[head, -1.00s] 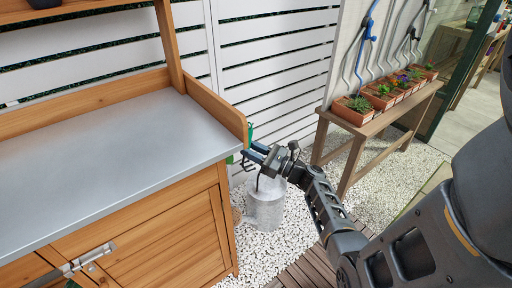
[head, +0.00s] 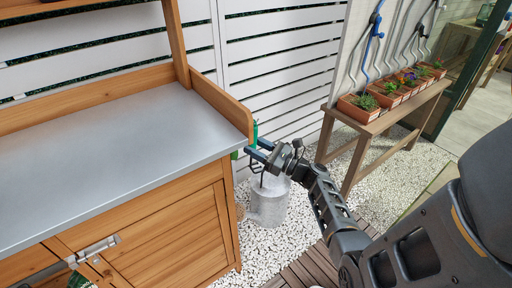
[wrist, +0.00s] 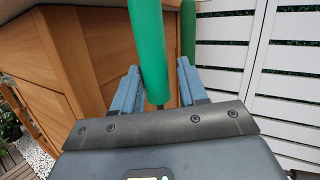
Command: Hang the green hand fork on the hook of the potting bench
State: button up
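The green hand fork shows in the wrist view as a green handle (wrist: 150,50) standing nearly upright, with a dark neck at its lower end. In the head view the green handle (head: 254,133) rises beside the bench's right end panel. My gripper (head: 250,149) is at that end; its blue fingers also show in the wrist view (wrist: 159,70). They stand apart on either side of the handle's lower part, with a narrow gap visible on the right. The potting bench (head: 130,130) has a grey top and wooden sides. I cannot make out its hook.
A second green upright thing (wrist: 188,28) shows beyond the right finger. A metal watering can (head: 270,203) stands on the gravel below my gripper. A slatted white fence (head: 285,60) is behind. A wooden stand (head: 385,122) with planted pots is to the right.

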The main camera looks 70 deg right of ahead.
jog(key=shift+o, duration=1.3)
jog(key=v, duration=0.8)
jog(key=shift+w+a, duration=0.1)
